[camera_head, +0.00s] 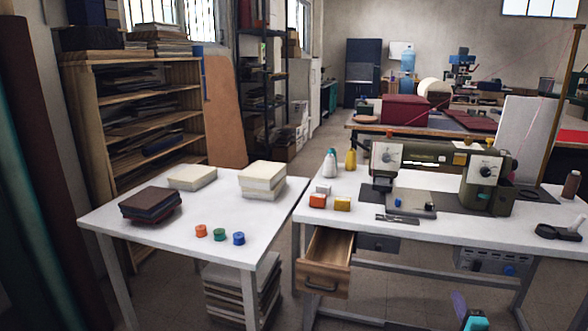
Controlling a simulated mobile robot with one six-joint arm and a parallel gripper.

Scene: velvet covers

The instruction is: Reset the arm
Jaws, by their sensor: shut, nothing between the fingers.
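My gripper (467,314) shows only in part at the bottom edge, right of centre, as a purple piece and a teal piece. It is shut and empty. It is low, in front of the white sewing table (335,225), and apart from the things on the tabletop. The rest of my arm is out of view below the frame.
An open wooden drawer (324,262) sticks out under the sewing table's left end. The green sewing machine (440,170) stands on top. A white side table (150,245) at left holds cream blocks, dark covers and three coloured discs. Bare floor shows below the sewing table.

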